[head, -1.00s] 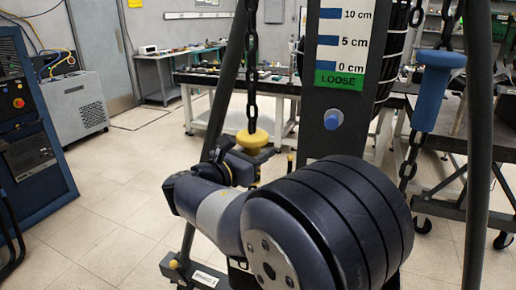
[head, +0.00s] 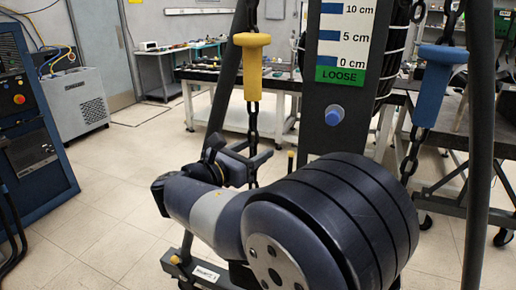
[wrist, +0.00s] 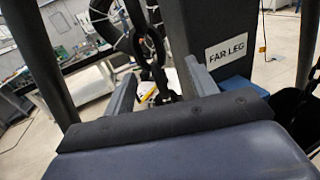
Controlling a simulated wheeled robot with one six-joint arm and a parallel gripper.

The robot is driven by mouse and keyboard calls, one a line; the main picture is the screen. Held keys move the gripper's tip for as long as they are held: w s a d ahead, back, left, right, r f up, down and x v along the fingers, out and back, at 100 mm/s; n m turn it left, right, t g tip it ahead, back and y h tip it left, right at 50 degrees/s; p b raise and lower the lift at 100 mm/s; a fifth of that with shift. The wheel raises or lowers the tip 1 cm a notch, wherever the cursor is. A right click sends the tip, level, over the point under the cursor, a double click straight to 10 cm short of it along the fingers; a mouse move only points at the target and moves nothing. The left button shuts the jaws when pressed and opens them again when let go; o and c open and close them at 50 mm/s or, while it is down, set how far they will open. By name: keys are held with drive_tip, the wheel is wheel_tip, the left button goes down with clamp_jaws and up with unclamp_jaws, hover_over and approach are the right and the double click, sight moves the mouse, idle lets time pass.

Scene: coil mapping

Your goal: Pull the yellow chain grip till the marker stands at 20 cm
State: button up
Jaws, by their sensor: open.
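The yellow chain grip (head: 252,68) hangs upright on its chain left of the scale board, wide flange at the top. More chain (head: 253,120) hangs below it. My gripper (head: 260,158) is open, below the yellow grip and apart from it, close to the lower chain. In the wrist view my two fingers (wrist: 161,80) stand wide apart with dark chain beyond, between them in the picture. The scale board (head: 341,40) shows 10, 5 and 0 cm above a green LOOSE label; its upper part is out of view. I cannot make out a marker on the visible part.
A blue chain grip (head: 436,90) hangs right of the board. A blue knob (head: 334,115) sits on the post under the scale. Dark frame legs (head: 481,150) stand either side. A FAR LEG label (wrist: 228,50) shows in the wrist view. Open floor lies left.

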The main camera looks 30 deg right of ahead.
drive_tip(key=v, duration=0.8)
drive_tip(key=shift+a, duration=0.2)
drive_tip(key=shift+s, duration=0.1)
drive_tip(key=x, duration=1.1)
drive_tip(key=shift+r, duration=0.3)
drive_tip(key=shift+a+f, duration=0.1)
